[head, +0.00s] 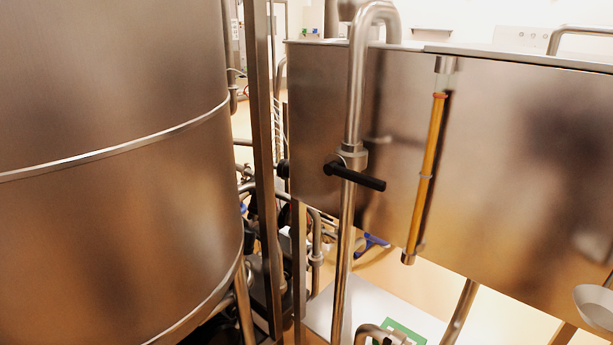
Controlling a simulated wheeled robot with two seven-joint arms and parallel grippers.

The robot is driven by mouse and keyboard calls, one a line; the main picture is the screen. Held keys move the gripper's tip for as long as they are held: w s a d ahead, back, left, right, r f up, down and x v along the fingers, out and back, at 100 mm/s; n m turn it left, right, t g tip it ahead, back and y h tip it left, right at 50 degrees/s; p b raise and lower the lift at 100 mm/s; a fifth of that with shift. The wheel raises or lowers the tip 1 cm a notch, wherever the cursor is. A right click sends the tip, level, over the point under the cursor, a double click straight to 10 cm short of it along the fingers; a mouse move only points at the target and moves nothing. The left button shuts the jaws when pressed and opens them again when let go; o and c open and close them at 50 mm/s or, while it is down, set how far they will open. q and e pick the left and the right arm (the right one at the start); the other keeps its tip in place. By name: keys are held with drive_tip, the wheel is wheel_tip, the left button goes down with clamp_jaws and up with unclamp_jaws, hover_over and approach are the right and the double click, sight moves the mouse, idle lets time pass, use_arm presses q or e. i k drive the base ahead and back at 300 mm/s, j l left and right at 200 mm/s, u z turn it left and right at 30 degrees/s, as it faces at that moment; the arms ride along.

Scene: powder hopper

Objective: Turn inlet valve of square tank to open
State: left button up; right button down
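The square tank (490,150) is a large brushed-steel box filling the right half of the head view. A steel inlet pipe (355,90) bends over its top edge and runs down in front of its face. The inlet valve (353,157) sits on this pipe. Its black lever handle (358,176) lies crosswise to the pipe, pointing right and slightly down. Neither gripper is in view, and nothing touches the handle.
A big round steel tank (110,180) fills the left side. A steel post (261,150) and pipes stand between the tanks. A sight tube with yellow content (428,175) is on the square tank's face. A white rounded part (594,306) shows at lower right.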

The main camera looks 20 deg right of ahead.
sight(332, 167)
drive_tip(key=l+u, duration=0.1)
drive_tip(key=l, duration=1.35)
drive_tip(key=k+j+z, duration=0.2)
drive_tip(key=j, duration=0.25)
